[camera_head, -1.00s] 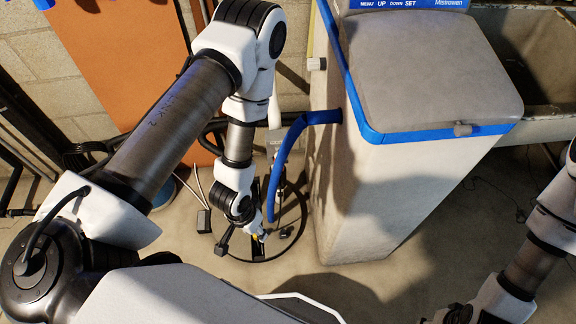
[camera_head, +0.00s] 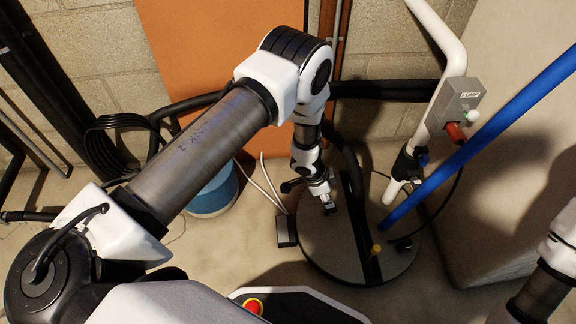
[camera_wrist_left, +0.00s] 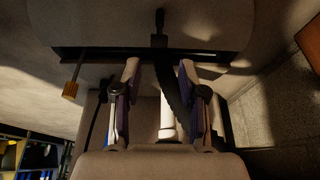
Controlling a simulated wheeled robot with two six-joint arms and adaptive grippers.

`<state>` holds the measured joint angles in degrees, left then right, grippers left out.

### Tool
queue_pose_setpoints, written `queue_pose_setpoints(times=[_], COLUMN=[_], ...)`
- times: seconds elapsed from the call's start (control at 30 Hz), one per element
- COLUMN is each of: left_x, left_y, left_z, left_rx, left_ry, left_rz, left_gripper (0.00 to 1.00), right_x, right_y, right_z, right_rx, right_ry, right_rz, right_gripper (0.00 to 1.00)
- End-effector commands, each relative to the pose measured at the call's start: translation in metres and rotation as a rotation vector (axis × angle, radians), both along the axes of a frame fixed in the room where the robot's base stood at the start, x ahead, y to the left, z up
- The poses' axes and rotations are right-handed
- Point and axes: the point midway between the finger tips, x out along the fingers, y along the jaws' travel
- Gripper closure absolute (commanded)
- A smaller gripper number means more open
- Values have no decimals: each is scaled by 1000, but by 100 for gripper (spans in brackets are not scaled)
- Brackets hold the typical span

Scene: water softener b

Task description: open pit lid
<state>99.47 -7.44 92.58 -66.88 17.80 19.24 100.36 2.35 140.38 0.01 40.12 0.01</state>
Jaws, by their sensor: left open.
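The pit lid (camera_head: 322,245) is a round grey-brown disc on the floor in the head view, with a dark bar across it and a yellow-topped peg (camera_head: 377,250) at its front. The lid (camera_wrist_left: 205,22) fills the top of the left wrist view, with the yellow end (camera_wrist_left: 70,90) at left. My left gripper (camera_head: 329,206) is over the lid's left part, close to the dark bar. In the wrist view its fingers (camera_wrist_left: 160,80) are apart, with a black hose and white pipe seen between them; contact cannot be told. My right gripper is outside the frames.
A white pipe with a grey pump box (camera_head: 462,97) and a blue hose (camera_head: 490,130) rise at the lid's right. A blue bucket (camera_head: 213,193) and a small black box (camera_head: 285,231) lie left of the lid. A pale cabinet (camera_head: 510,200) stands at right.

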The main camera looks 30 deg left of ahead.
Motion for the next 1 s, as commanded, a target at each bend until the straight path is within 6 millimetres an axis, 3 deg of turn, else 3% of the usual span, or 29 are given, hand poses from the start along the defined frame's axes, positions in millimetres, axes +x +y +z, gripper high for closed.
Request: queue_pose_setpoints(times=[0.53,0.57,0.67,1.0], left_x=[14,14,14,13], left_y=[-22,-22,-22,-20], left_z=[-79,-77,-71,-65], left_rx=[-1,-1,0,-3], left_ry=[1,1,2,0], left_rz=[0,2,2,2], left_gripper=[58,62,97,98], right_x=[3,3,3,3], right_y=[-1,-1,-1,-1], right_z=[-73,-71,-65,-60], right_rx=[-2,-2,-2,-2], right_ry=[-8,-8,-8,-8], right_rz=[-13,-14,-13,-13], right_gripper=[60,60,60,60])
